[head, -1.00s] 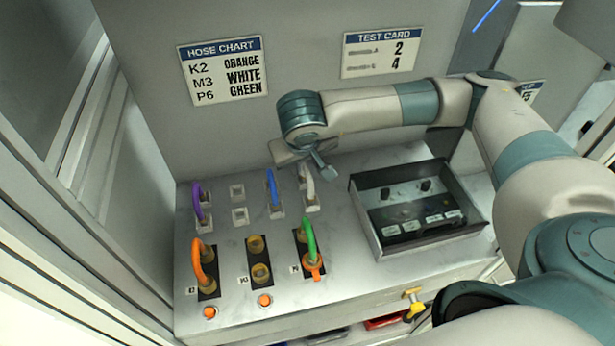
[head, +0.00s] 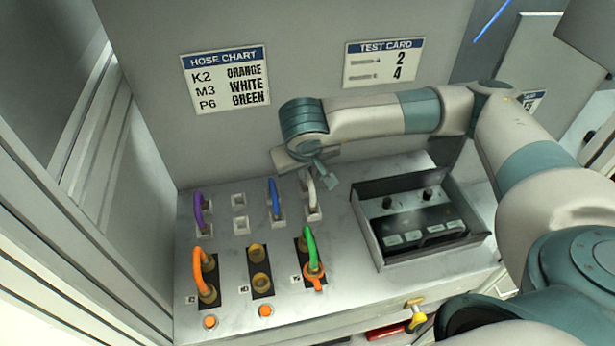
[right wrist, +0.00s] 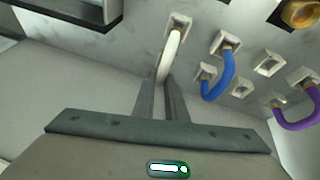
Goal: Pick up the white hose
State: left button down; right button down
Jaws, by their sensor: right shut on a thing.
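The white hose (head: 312,195) is a short loop standing in the back row of the bench, right of the blue hose (head: 275,194). My right gripper (head: 314,176) is over the top of the white hose in the head view. In the right wrist view, my right gripper (right wrist: 162,84) is shut on the white hose (right wrist: 172,50). One end of the hose is at a square white socket (right wrist: 180,25); the other end is hidden by the fingers. My left gripper is not in view.
A purple hose (head: 199,208) stands at the back left. An orange hose (head: 198,270) and a green hose (head: 311,246) stand in front; the middle front ports (head: 260,283) are empty. An open dark box (head: 420,232) is on the right. The hose chart (head: 226,78) hangs behind.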

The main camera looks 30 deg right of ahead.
notch_tip(320, 180, up, 10)
jog(key=b, duration=0.3)
jog(key=shift+f, duration=0.15)
dwell(0.4)
